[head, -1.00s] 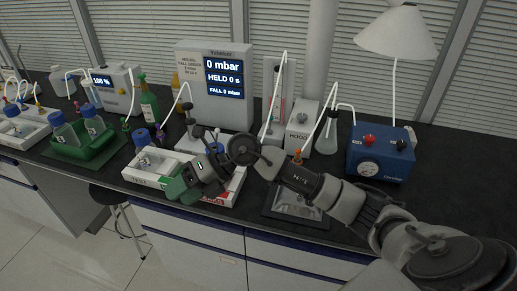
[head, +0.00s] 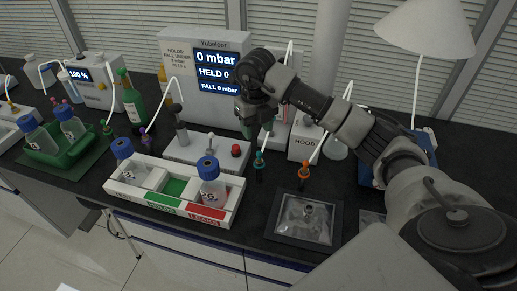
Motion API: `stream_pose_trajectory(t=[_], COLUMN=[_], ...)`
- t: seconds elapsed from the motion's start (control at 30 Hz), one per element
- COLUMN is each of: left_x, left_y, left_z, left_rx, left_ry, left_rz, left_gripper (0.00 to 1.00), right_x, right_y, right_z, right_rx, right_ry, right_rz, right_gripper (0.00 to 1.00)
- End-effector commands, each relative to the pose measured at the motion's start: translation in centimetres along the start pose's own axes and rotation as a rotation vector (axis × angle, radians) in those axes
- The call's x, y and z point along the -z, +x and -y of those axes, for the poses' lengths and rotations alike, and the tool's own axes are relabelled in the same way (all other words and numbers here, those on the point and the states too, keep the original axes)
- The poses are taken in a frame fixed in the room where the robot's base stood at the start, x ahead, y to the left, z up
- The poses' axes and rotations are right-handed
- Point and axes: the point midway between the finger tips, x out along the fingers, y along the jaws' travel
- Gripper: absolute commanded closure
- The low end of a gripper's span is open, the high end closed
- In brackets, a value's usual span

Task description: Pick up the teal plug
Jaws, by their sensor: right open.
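The teal plug (head: 259,166) stands upright on the dark bench in the head view, between the white tray and the orange plug. It has a teal collar and a dark lower body, and a white tube seems to run up from it. My right gripper (head: 257,128) is above it in the picture, fingers pointing down, open and empty. The gripper appears apart from the plug; the exact height gap is hard to judge. My left gripper is not in view.
An orange plug (head: 304,173) stands close on the right, behind a dark square pad (head: 283,229). A white tray (head: 150,201) with blue-capped bottles is at left. A white box with a red knob (head: 236,150) and a pressure display (head: 214,72) stand behind. A lamp (head: 416,28) is back right.

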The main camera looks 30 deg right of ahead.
Motion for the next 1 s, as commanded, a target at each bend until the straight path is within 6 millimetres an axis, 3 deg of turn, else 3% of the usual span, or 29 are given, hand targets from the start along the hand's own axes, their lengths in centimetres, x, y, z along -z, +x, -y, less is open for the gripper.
stream_pose_trajectory(t=[0.2, 0.33, 0.47, 0.7, 1.0], left_x=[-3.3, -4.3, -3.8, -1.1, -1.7], left_y=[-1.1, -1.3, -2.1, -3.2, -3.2], left_z=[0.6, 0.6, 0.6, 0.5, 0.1], left_rx=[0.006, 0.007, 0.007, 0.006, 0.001], left_ry=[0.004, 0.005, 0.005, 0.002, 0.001], left_rz=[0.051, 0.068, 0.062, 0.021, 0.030], left_gripper=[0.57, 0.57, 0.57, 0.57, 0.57], right_x=[0.1, 0.1, 0.3, 0.5, 0.4], right_y=[3.4, 4.3, 5.5, 8.9, 9.7], right_z=[0.0, 0.0, 0.2, 0.4, 0.4], right_rx=[-0.001, -0.001, -0.002, -0.003, -0.002], right_ry=[-0.001, -0.001, -0.002, -0.002, -0.002], right_rz=[-0.005, -0.002, -0.006, -0.003, 0.000], right_gripper=[0.51, 0.51, 0.51, 0.51, 0.51])
